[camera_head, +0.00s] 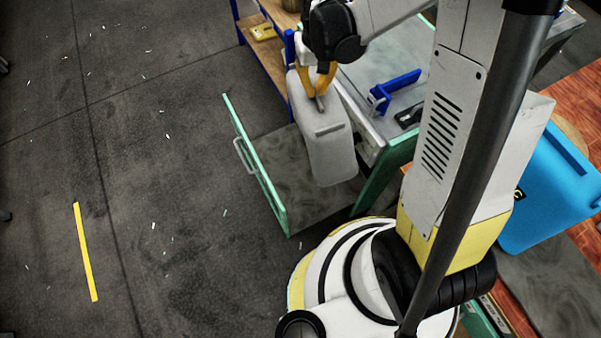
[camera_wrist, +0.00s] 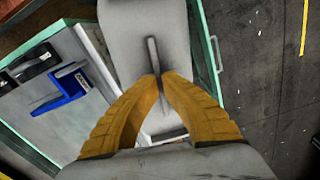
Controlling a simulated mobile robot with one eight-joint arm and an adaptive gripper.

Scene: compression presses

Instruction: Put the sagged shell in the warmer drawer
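A grey elongated shell (camera_head: 327,140) hangs from my gripper (camera_head: 320,88), whose yellow fingers are closed on a thin raised rib on the shell's face. In the wrist view the fingers of my gripper (camera_wrist: 162,80) meet at that rib, and the shell (camera_wrist: 118,22) extends away beyond them. The warmer drawer (camera_head: 258,168) is pulled open, with a green front panel and a metal handle on its left. The shell is over the right part of the drawer and hides some of its floor. I cannot tell whether the shell touches the drawer.
A bench top with a blue clamp-like tool (camera_head: 392,92) and a dark object (camera_head: 408,116) adjoins the drawer on the right. A blue bin (camera_head: 548,190) stands at far right. A shelf with a yellow item (camera_head: 263,32) is behind. Open floor lies left.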

